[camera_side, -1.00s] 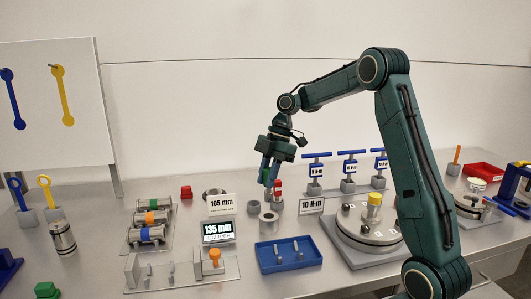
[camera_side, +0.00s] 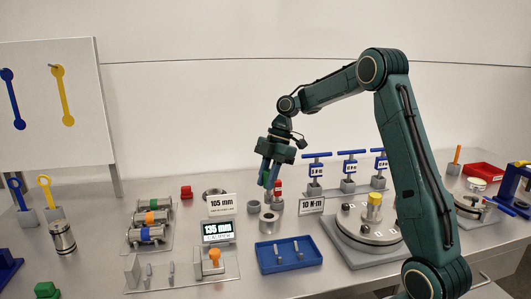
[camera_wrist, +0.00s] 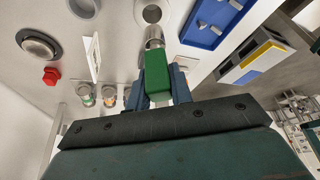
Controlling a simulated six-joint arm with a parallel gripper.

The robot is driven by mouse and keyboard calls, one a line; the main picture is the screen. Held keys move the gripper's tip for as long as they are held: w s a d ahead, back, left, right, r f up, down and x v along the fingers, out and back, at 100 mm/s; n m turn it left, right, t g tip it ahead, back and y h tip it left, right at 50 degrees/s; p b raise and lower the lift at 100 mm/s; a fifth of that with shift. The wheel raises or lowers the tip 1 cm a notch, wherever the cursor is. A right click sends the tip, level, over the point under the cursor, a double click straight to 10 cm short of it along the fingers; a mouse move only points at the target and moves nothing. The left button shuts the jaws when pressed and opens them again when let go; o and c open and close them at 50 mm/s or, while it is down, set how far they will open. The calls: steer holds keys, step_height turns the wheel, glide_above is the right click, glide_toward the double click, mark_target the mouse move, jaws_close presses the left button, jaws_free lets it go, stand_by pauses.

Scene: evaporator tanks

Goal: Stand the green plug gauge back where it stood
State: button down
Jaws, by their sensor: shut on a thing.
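The green plug gauge (camera_wrist: 157,72) is held between the fingers of my gripper (camera_wrist: 160,98) in the wrist view. Its green handle is gripped and its bright metal end (camera_wrist: 155,38) points away from my wrist. In the side view my gripper (camera_side: 268,185) points down above the bench, just behind and above a grey metal ring (camera_side: 269,221). The gauge is mostly hidden by the fingers there. The ring also shows just beyond the metal end in the wrist view (camera_wrist: 152,12); the frames do not settle the height between them.
A red-topped piece (camera_side: 278,187) stands close behind my fingers. A smaller grey ring (camera_side: 253,207) is to the left. A blue tray (camera_side: 287,265) lies in front. The 105 mm card (camera_side: 222,204), 135 mm display (camera_side: 218,231) and 10 N·m card (camera_side: 311,206) stand nearby.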

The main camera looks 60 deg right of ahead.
steer(key=shift+f, duration=1.95)
steer(key=shift+w, duration=0.1)
steer(key=w+d+m+t+h, duration=0.1)
steer(key=w+d+m+t, duration=0.1)
steer(key=w+d+m, duration=0.4)
steer(key=w, duration=0.3)
steer(key=shift+w, duration=0.35)
steer(key=shift+d+f, duration=0.1)
steer(key=shift+f, duration=0.15)
steer(key=shift+f, duration=1.9)
